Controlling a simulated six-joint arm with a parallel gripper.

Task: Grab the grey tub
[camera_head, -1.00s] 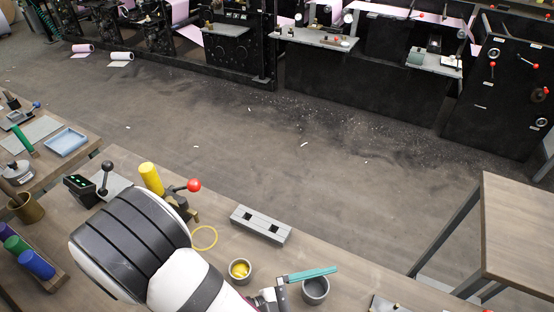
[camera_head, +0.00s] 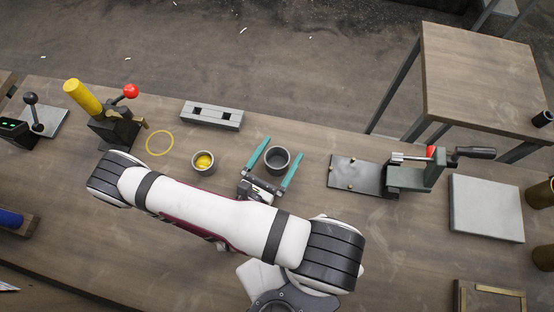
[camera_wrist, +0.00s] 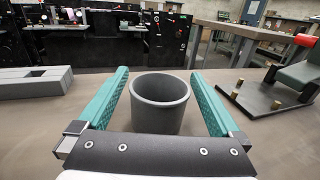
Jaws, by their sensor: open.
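The grey tub (camera_head: 277,161) is a small, round, open-topped cup standing upright on the wooden bench. In the wrist view the grey tub (camera_wrist: 160,100) stands between the two teal fingers, and its inside looks empty. My gripper (camera_head: 275,160) is open, with one finger on each side of the tub. In the wrist view my gripper (camera_wrist: 163,90) shows a gap between each finger and the tub's wall.
A similar cup with yellow contents (camera_head: 204,162) stands left of my gripper. A grey slotted block (camera_head: 212,115) lies behind it, near a yellow ring (camera_head: 160,143). A clamp on a dark plate (camera_head: 360,177) sits to the right. Bench is clear just behind the tub.

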